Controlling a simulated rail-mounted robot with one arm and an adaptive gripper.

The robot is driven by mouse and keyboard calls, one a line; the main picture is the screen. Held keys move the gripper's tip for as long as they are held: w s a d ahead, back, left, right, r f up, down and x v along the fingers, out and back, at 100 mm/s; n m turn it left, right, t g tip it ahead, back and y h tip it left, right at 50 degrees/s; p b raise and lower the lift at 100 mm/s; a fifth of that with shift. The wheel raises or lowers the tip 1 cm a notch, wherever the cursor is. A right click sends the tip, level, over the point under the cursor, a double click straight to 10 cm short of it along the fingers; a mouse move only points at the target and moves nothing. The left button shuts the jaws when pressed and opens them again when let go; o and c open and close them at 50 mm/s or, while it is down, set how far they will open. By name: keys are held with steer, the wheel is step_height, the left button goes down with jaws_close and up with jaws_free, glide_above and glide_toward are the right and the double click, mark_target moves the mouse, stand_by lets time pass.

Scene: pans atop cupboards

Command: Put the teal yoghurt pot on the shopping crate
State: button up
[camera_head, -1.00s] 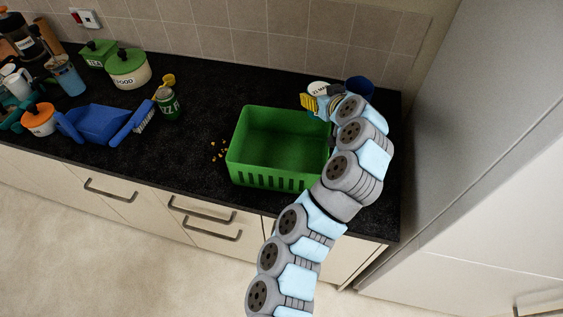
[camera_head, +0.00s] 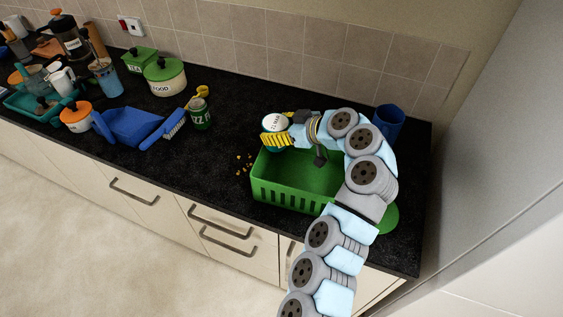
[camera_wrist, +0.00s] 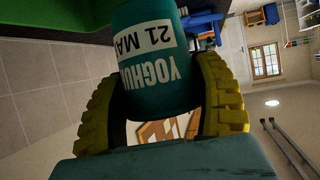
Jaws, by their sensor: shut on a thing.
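My gripper (camera_head: 277,137) is shut on the teal yoghurt pot (camera_wrist: 158,85), with its yellow ridged fingers on either side of the pot. The green shopping crate (camera_head: 287,193) stands on the black worktop. The gripper and pot appear above its back left part; the exact height is hard to tell. My arm covers the crate's right side.
A blue cup (camera_head: 389,118) stands behind my arm. A green round thing (camera_head: 388,217) lies right of the crate, partly hidden. Yellow crumbs (camera_head: 244,164) lie left of the crate. Further left are a green can (camera_head: 200,114), a brush and a blue dustpan (camera_head: 131,126).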

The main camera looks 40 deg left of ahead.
step_height(320, 180, down, 13)
steer(key=shift+f+p, duration=0.15)
steer(key=shift+p, duration=0.75)
steer(key=shift+f, duration=0.15)
steer(key=o, duration=1.3)
steer(key=shift+r, duration=0.25)
steer(key=b+v, duration=0.1)
steer(key=v, duration=0.6)
steer(key=shift+d+b, duration=0.2)
steer(key=shift+b, duration=0.2)
steer(key=shift+w+r, duration=0.1)
